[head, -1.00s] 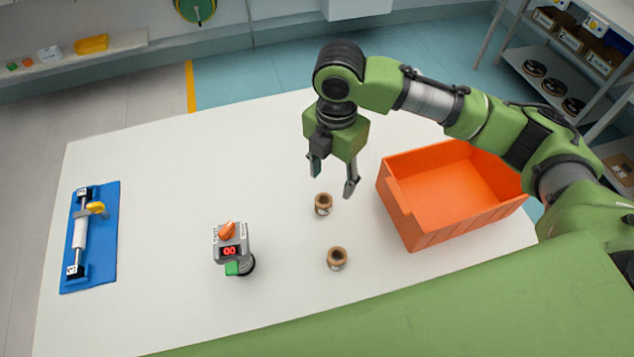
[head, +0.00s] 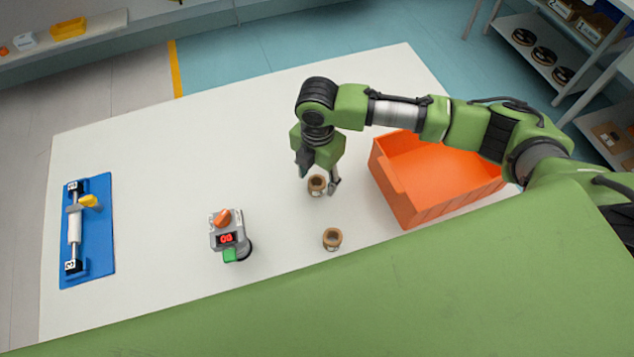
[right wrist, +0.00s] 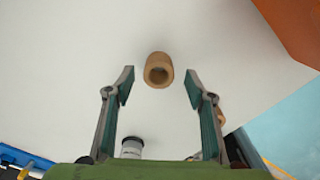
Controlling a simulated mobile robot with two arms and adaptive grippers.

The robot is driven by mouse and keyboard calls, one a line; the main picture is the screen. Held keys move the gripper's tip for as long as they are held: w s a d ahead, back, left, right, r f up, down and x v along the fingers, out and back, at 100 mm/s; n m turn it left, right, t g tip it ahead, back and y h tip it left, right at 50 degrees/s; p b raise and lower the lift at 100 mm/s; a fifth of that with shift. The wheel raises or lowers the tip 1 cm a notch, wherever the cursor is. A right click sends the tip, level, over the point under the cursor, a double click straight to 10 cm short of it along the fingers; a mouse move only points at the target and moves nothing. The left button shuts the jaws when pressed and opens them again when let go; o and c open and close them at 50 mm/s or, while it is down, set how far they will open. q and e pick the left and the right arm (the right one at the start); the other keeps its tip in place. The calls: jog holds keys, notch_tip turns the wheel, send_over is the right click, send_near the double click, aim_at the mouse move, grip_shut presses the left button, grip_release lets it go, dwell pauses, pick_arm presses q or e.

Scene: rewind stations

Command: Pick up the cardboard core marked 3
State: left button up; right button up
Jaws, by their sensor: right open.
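Two small brown cardboard cores stand on the white table. The far core (head: 317,185) is under my right gripper (head: 319,179), with a finger on each side of it. The near core (head: 333,238) stands apart, closer to me. I cannot read a number on either core. In the right wrist view my right gripper (right wrist: 159,80) is open and empty. One core (right wrist: 158,70) shows between and just beyond its fingertips, with no visible contact. Another core (right wrist: 220,116) is partly hidden behind the right-hand finger. My left gripper is out of view.
An orange bin (head: 440,207) stands close to the right of the cores. A grey control box (head: 227,231) with a red display is to their left. A blue base (head: 101,232) with a roller lies at the table's left end. The far table is clear.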

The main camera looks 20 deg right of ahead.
jog(key=shift+w+f, duration=0.1)
jog(key=shift+f, duration=1.25)
jog(key=c, duration=1)
jog(key=shift+o, duration=0.2)
jog(key=shift+r, duration=0.15)
